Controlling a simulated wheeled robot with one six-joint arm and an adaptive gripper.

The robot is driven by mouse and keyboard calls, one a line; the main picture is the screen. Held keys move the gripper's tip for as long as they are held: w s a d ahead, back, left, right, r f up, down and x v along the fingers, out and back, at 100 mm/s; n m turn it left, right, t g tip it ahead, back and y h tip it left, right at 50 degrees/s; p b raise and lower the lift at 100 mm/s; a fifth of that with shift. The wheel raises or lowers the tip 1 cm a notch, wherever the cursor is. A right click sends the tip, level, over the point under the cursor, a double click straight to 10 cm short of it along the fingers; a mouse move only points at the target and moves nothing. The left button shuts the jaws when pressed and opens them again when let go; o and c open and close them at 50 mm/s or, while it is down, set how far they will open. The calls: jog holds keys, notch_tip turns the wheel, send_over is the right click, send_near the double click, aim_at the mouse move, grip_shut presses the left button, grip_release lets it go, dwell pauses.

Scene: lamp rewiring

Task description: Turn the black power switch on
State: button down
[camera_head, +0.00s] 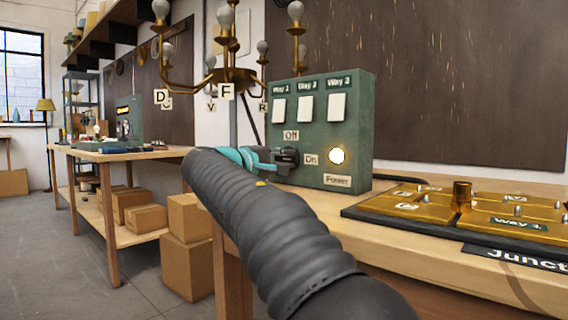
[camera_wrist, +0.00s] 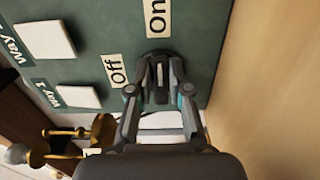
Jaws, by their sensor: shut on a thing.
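The black power switch (camera_head: 289,157) is a knob low on the front of the green control box (camera_head: 357,105). It has an "Off" label (camera_head: 291,135) above it and an "On" label (camera_head: 311,159) to its right. In the wrist view the black power switch (camera_wrist: 158,57) is between my fingertips, and its pale mark lines up toward "On". My gripper (camera_wrist: 158,82) is shut on the switch; it also shows in the head view (camera_head: 277,159). The fingers hide part of the knob. The round "Power" lamp (camera_head: 337,155) glows bright.
Three white switches, Way 1 (camera_head: 279,110), Way 2 (camera_head: 306,108) and Way 3 (camera_head: 337,107), sit above on the box. A junction board (camera_head: 430,217) lies on the bench to the right. A brass chandelier (camera_head: 228,75) hangs behind. Boxes (camera_head: 187,217) stand below left.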

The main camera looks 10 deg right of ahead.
dwell(0.3)
jog(key=c, duration=1.1)
grip_release()
jog(key=shift+a, duration=0.1)
jog(key=v, duration=1.2)
